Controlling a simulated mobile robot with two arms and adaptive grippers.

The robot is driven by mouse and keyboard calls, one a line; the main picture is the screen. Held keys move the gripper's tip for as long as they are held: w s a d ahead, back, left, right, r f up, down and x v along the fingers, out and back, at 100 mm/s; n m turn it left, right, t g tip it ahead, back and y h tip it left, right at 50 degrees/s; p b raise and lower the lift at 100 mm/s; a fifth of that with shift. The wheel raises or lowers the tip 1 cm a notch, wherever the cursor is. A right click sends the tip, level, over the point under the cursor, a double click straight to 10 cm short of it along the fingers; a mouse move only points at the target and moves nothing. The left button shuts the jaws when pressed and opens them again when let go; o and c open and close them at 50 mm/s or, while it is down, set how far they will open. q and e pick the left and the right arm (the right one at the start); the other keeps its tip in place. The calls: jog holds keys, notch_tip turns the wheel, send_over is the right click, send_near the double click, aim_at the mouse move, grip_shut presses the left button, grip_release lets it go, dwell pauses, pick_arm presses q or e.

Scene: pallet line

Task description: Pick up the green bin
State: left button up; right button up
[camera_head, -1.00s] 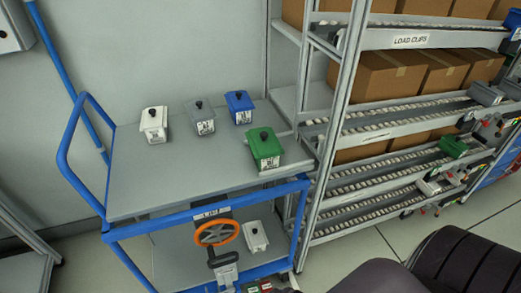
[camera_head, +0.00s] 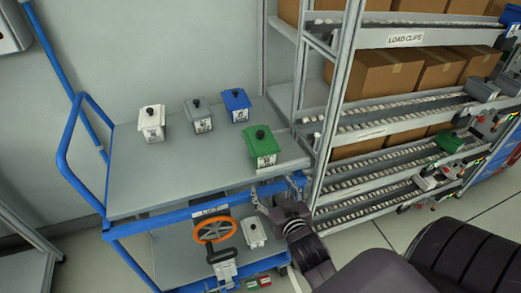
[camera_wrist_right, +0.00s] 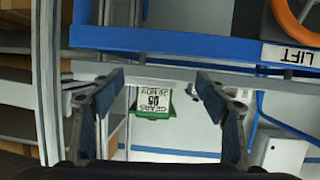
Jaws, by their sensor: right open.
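The green bin (camera_head: 262,147) with a black knob on its lid and a white label stands upright on the cart's top shelf, near its right front corner. My right gripper (camera_head: 276,190) is at the shelf's front edge, in front of and below the bin, not touching it. In the right wrist view, which looks upside down, the open right gripper (camera_wrist_right: 160,98) has its two fingers wide apart. The green bin (camera_wrist_right: 152,103) and its label appear between them, farther off. My left gripper is not in view.
White (camera_head: 152,123), grey (camera_head: 198,115) and blue (camera_head: 237,105) bins stand behind and left on the cart's top shelf (camera_head: 150,185). The cart has a blue frame and an orange wheel (camera_head: 214,230). A rack with boxes (camera_head: 372,80) stands close on the right.

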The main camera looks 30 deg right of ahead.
aim_at(267, 160)
jog(key=r+t, duration=0.1)
jog(key=w+d+r+t, duration=0.1)
jog(key=w+r, duration=0.1)
jog(key=shift+d+r+t+h, duration=0.15)
jog(key=shift+d+t+h, duration=0.15)
jog(key=shift+t, duration=0.1)
jog(key=shift+w+r+t, duration=0.25)
jog(key=shift+r+t, duration=0.1)
jog(key=shift+t, duration=0.05)
jog(key=b+x, duration=0.2)
jog(key=x, duration=0.4)
jog(key=b+x, duration=0.1)
jog(key=x, duration=0.4)
jog(key=shift+w+r+b, duration=0.2)
jog(key=shift+w+b, duration=0.1)
jog(key=shift+w, duration=0.05)
jog(key=shift+s+r, duration=0.1)
jog(key=c, duration=1.7)
jog(key=shift+r, duration=0.1)
jog(key=shift+c, duration=0.5)
